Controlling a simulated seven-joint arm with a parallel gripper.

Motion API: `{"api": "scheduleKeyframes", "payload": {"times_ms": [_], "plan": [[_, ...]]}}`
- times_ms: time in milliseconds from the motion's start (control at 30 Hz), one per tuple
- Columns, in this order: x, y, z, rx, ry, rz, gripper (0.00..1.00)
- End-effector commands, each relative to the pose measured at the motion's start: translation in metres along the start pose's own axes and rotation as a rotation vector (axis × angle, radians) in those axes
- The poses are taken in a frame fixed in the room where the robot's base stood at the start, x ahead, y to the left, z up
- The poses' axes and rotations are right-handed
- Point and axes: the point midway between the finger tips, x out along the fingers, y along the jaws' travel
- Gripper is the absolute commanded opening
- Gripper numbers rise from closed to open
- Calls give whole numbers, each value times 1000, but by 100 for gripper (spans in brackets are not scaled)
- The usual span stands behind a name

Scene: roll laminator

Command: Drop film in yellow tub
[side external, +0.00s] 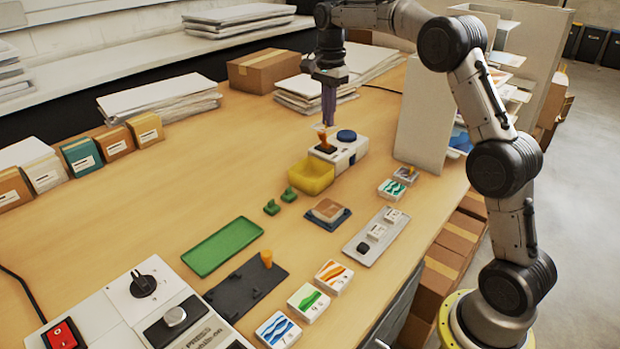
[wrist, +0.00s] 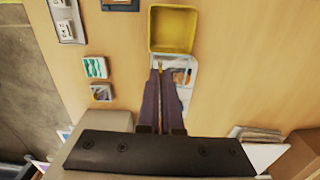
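The yellow tub (side external: 311,178) stands open on the table, and its inside looks empty in the wrist view (wrist: 173,32). My gripper (side external: 328,122) points down above the white device behind the tub. In the wrist view its two long dark fingers (wrist: 166,70) are close together, with a narrow gap at the tips. A thin pale piece, seemingly the film (side external: 321,128), shows at the fingertips, above the device and outside the tub. Its outline is hard to make out against the device.
The white device (side external: 347,153), with a blue knob and an orange handle, stands right behind the tub. A tall pale panel (side external: 425,115) rises to the right.

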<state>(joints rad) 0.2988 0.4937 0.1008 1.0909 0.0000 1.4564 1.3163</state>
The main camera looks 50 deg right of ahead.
Motion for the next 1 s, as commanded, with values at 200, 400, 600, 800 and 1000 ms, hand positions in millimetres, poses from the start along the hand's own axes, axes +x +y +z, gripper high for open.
{"api": "scheduleKeyframes", "payload": {"times_ms": [200,400,600,800,1000], "plan": [[29,-11,17,-39,0,0,0],[42,-11,20,-45,0,1,0],[64,-11,20,-45,0,2,0],[82,-11,20,-44,0,0,0],[90,-11,20,-44,0,1,0]]}}
